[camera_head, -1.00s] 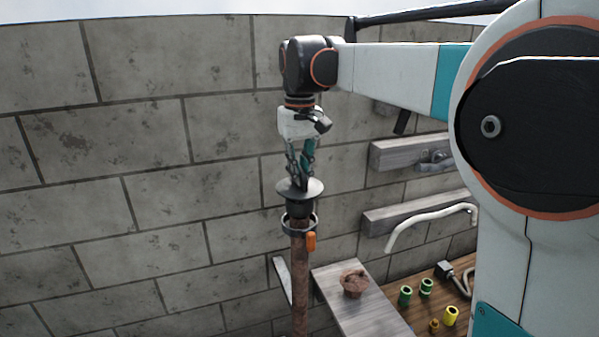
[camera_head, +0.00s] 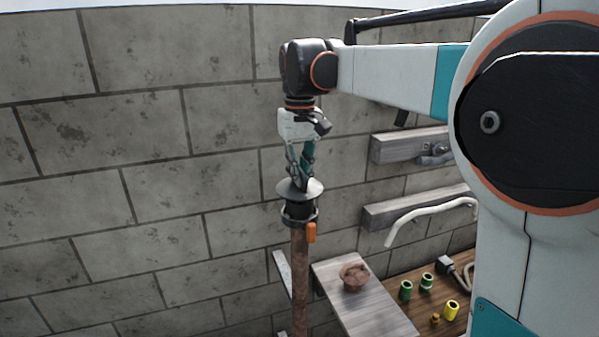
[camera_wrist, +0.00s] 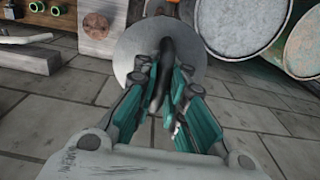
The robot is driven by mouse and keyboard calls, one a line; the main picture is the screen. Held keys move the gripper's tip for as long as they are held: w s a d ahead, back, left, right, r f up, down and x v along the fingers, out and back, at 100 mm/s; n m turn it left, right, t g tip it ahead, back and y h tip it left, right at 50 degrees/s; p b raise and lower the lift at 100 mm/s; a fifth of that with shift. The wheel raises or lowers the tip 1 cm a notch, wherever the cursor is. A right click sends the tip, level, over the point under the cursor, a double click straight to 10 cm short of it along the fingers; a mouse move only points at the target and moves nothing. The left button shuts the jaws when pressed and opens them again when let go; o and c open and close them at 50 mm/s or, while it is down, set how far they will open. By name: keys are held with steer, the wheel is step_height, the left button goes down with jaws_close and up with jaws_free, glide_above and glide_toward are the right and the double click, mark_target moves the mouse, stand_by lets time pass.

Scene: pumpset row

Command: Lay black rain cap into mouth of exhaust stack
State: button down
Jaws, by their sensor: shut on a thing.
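The black rain cap (camera_head: 313,190) has a wide round disc, a dark lower plug and an upright black grip. My gripper (camera_head: 300,178) is shut on that grip from above and holds the cap upright. In the wrist view the disc (camera_wrist: 128,52) shows grey beneath my fingers (camera_wrist: 166,85). The rusty exhaust stack (camera_head: 300,275) stands upright directly below. A dark ring (camera_head: 316,217) with an orange tab (camera_head: 311,233) is at its top. The plug's lower end is at ring level. The stack's mouth is hidden, so I cannot tell whether the plug is inside it.
A grey plank (camera_head: 365,308) bearing a rusty bowl-shaped part (camera_head: 354,276) lies right of the stack. Green and yellow fittings (camera_head: 451,311) stand farther right. A block wall (camera_head: 140,140) is behind. Large drums (camera_wrist: 238,25) show in the wrist view.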

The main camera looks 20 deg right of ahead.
steer(key=shift+f, duration=0.25)
stand_by(0.4)
steer(key=shift+f+b, duration=0.75)
steer(key=shift+f, duration=0.3)
steer(key=c, duration=1.6)
jaws_free()
steer(key=shift+o, duration=0.6)
steer(key=o, duration=0.4)
steer(key=shift+r, duration=0.15)
steer(key=shift+r+p, duration=1)
steer(key=shift+r, duration=0.45)
